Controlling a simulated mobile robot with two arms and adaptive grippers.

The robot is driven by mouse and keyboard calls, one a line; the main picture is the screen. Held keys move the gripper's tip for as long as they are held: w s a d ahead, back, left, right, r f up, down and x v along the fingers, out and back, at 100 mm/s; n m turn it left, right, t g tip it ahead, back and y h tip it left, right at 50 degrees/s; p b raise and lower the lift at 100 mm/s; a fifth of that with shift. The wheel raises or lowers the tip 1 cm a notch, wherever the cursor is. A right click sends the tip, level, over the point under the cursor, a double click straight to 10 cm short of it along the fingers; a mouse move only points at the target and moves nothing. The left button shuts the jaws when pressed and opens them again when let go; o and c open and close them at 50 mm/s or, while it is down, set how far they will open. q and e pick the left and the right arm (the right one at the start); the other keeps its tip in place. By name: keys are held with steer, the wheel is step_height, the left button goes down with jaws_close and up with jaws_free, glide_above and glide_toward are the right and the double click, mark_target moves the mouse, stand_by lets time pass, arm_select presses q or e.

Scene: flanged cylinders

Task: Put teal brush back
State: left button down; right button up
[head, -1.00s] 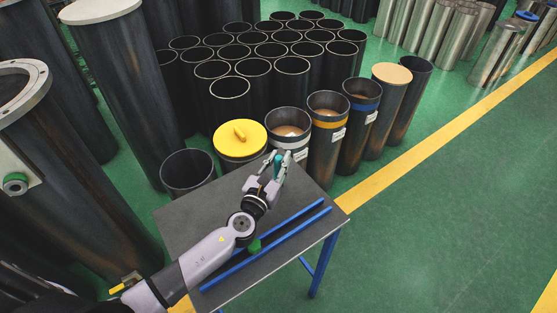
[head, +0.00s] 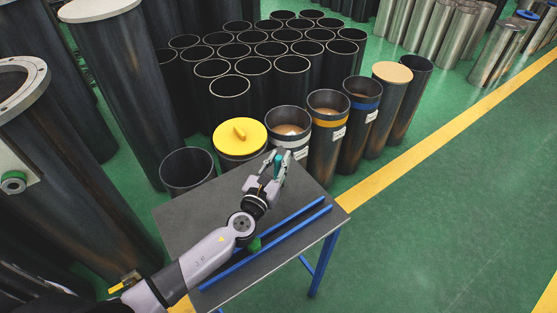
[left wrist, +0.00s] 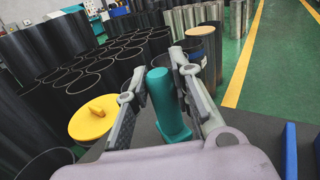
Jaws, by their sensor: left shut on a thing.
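The teal brush (left wrist: 166,104) stands between the two fingers of my left gripper (left wrist: 158,95) in the left wrist view. In the head view the left gripper (head: 272,167) is shut on the brush, above the far edge of the grey table (head: 190,228). Just beyond it stands a dark cylinder with a white band (head: 289,140) and a light filling inside its open top. My right gripper is not in view.
A yellow-lidded cylinder (head: 239,136) and an open dark cylinder (head: 188,170) stand behind the table. Yellow-banded (head: 327,125) and blue-banded (head: 361,110) cylinders stand to the right. Blue rails (head: 270,246) with a green thing (head: 253,244) lie on the table. Floor at right is clear.

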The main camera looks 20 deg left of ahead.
arm_select(q)
steer(key=shift+f+b, duration=0.3)
steer(key=shift+f, duration=0.1)
steer(key=shift+r, duration=0.1)
steer(key=c, duration=1.4)
jaws_free()
steer(key=shift+o, duration=0.4)
steer(key=s, duration=0.8)
steer(key=s+a, duration=0.1)
steer(key=s, duration=0.3)
